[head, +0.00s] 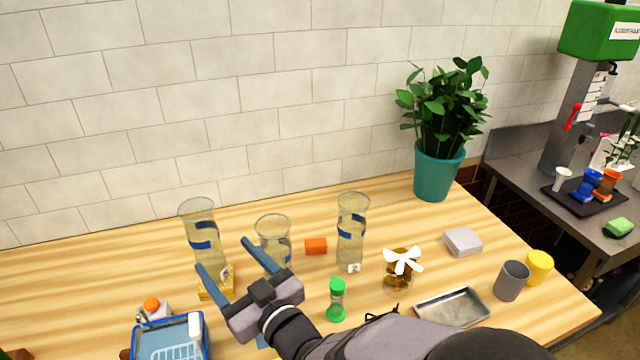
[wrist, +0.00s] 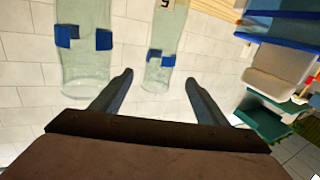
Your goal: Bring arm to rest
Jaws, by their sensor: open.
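My gripper (head: 228,258) is open and empty above the wooden table (head: 90,262), its two blue-grey fingers spread apart. In the head view it is in front of the glass vases, and one finger overlaps the middle vase (head: 273,228). A tall vase (head: 202,235) with blue marks stands to the left on a yellow block, and another tall vase (head: 351,230) stands to the right. In the wrist view the open fingers (wrist: 160,85) show with nothing between their tips. Two glass vessels with blue marks (wrist: 84,50) appear beyond them. My arm comes in from the bottom right.
A blue basket (head: 170,338), a green bottle (head: 336,300), an amber jar (head: 398,280), a metal tray (head: 452,307) and grey (head: 511,281) and yellow (head: 539,267) cups stand around the arm. A potted plant (head: 436,170) is at the back right. An orange block (head: 316,246) lies between vases.

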